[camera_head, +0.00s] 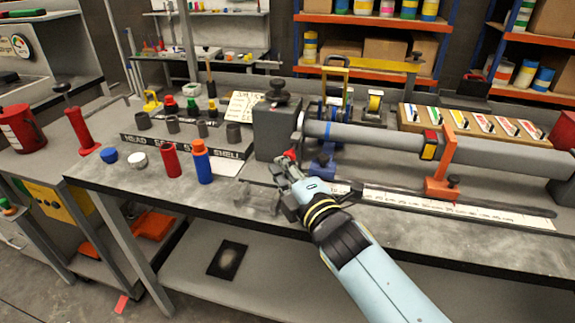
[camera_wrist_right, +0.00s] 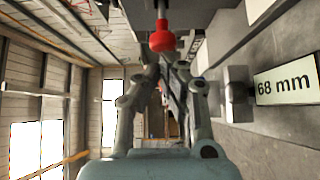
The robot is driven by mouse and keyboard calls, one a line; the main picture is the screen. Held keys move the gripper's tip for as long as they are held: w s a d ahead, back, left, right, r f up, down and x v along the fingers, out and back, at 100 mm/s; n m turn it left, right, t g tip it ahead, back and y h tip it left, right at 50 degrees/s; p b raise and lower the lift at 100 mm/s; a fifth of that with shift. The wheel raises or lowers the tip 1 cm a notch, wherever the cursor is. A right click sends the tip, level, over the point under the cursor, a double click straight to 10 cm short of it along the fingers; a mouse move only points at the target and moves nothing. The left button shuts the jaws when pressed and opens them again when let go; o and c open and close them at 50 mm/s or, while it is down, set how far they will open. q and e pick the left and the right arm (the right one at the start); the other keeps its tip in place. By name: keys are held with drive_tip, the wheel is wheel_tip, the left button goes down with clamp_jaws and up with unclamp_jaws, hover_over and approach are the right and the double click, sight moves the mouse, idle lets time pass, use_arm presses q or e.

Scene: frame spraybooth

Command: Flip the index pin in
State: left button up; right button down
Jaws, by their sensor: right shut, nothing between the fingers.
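A small red knob (camera_head: 291,154), which looks like the index pin's handle, sits low at the front of the dark grey block (camera_head: 275,130) that holds the long grey tube (camera_head: 385,137). In the right wrist view the red knob (camera_wrist_right: 162,38) hangs on a short stem, just beyond my fingertips. My right gripper (camera_head: 281,168) is at the knob, partly covering the area below it. In the wrist view my right gripper (camera_wrist_right: 166,72) is shut and empty. Whether it touches the knob I cannot tell. My left gripper is not in view.
An orange stand (camera_head: 441,170) and a long ruler strip (camera_head: 460,206) lie right of my arm. A red and a blue-orange cylinder (camera_head: 202,162) stand left of it. A "68 mm" label (camera_wrist_right: 286,83) shows in the wrist view.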

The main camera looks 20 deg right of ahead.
sight(290, 156)
drive_tip(key=shift+s, duration=0.1)
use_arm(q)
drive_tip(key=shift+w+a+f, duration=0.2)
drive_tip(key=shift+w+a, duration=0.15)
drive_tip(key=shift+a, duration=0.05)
use_arm(e)
drive_tip(key=shift+w+d+r, duration=0.1)
drive_tip(key=shift+w+d, duration=0.5)
drive_tip(key=shift+w, duration=0.35)
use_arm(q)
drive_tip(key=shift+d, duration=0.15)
